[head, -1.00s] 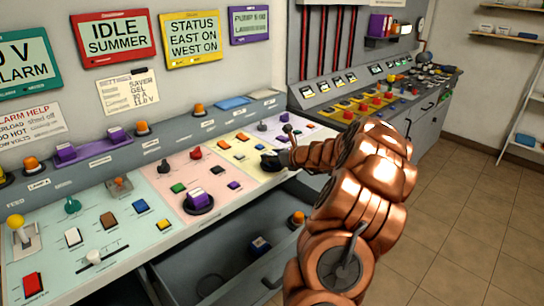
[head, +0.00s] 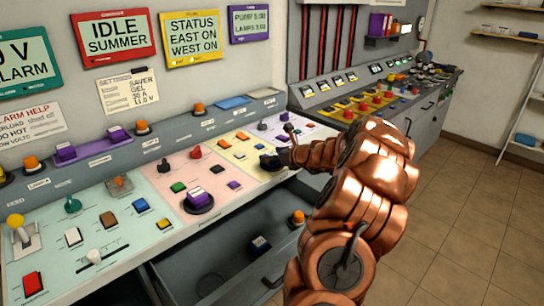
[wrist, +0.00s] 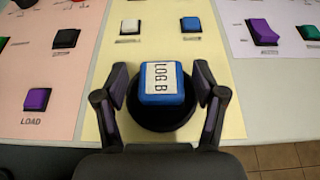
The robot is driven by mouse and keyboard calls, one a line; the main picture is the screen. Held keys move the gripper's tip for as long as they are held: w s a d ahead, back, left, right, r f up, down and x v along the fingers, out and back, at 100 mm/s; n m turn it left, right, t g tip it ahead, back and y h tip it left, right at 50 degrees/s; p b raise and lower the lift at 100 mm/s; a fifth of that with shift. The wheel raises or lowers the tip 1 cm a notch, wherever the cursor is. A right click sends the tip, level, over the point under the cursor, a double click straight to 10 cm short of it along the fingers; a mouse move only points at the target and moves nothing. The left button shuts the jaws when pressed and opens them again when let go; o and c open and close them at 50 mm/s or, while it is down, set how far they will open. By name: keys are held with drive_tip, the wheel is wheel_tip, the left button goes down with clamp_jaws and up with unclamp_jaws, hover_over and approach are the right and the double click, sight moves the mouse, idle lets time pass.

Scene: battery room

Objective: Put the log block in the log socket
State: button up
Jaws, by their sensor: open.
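In the wrist view, a blue block (wrist: 162,82) with a white face lettered "LOG B" sits over a round black base (wrist: 160,116) on the pale yellow panel. I cannot tell whether the block is fully seated in that base, or whether the base is the log socket. The fingers of my gripper (wrist: 161,95) stand open on either side of the block, with small gaps. In the head view, my gripper (head: 283,157) is over the yellow panel at the console's front edge. The block cannot be made out there.
An open grey drawer (head: 225,262) below the console holds a small dark block with a pale top (head: 260,245). A purple and white block (head: 198,197) stands on a round black base on the pink panel. A white button (wrist: 130,27) and a blue button (wrist: 191,23) lie beyond the block.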

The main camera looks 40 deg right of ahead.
drive_tip(key=v, duration=1.2)
drive_tip(key=w+a+r+n+g+y, duration=0.1)
drive_tip(key=w+a+n+y, duration=0.3)
drive_tip(key=a, duration=0.7)
drive_tip(key=w+a+r+n+g+y, duration=0.1)
drive_tip(key=a+n+g, duration=0.1)
drive_tip(key=a+n, duration=0.6)
drive_tip(key=s+a+f+n+g+y, duration=0.1)
drive_tip(key=s+a+n+g, duration=0.15)
drive_tip(key=a, duration=0.75)
drive_tip(key=s+a+n+g+y, duration=0.1)
drive_tip(key=s+a+n+g, duration=0.2)
drive_tip(key=a, duration=0.6)
drive_tip(key=s+a+f+n+g+h, duration=0.1)
drive_tip(key=s+a+f+n+g, duration=0.1)
drive_tip(key=s+a+n, duration=0.4)
drive_tip(key=s+a+f+n+g+h, duration=0.1)
drive_tip(key=s+a+n+g, duration=0.3)
drive_tip(key=s, duration=0.5)
drive_tip(key=s+d+f+n+h, duration=0.1)
drive_tip(key=s+d+n+h, duration=0.1)
drive_tip(key=s+n, duration=0.2)
drive_tip(key=s+d+f+n+h, duration=0.1)
drive_tip(key=s+n, duration=0.3)
drive_tip(key=s, duration=0.4)
drive_tip(key=shift+d+n+g+h+b, duration=0.35)
drive_tip(key=shift+d+h, duration=0.25)
drive_tip(key=shift+h, duration=0.3)
